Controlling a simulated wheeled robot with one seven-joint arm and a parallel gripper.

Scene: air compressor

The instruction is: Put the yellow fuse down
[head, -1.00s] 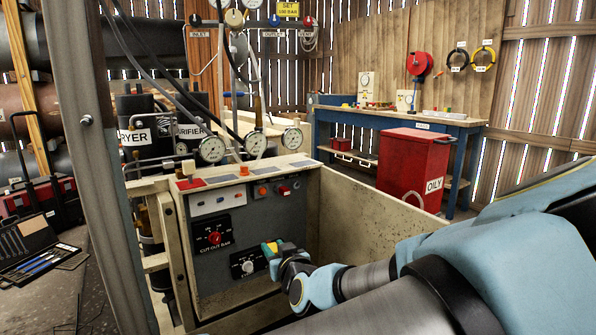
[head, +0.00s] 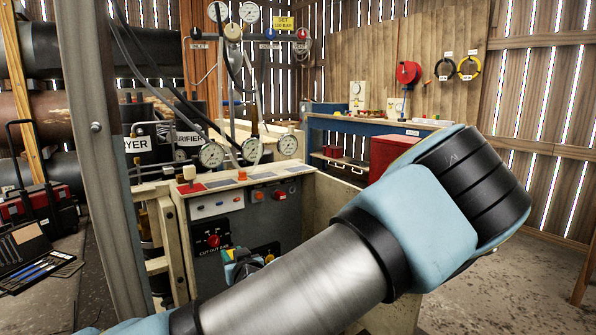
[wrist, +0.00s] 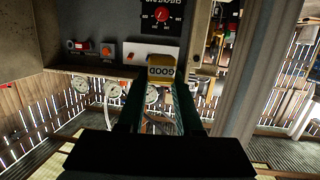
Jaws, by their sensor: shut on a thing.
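The yellow fuse (wrist: 161,68) is held between the fingertips of my gripper (wrist: 158,82) in the wrist view. Its label reads GOOD and appears upside down. In the head view my gripper (head: 232,262) is low in front of the grey control panel (head: 235,232), partly hidden behind my arm. The gripper is shut on the fuse and holds it up in front of the panel. Whether the fuse touches the panel cannot be told.
The cream ledge above the panel carries a red pad (head: 191,187), a grey pad (head: 221,182) and more pads to the right. Gauges (head: 211,154) rise behind the ledge. A red bin (head: 392,158) stands at right.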

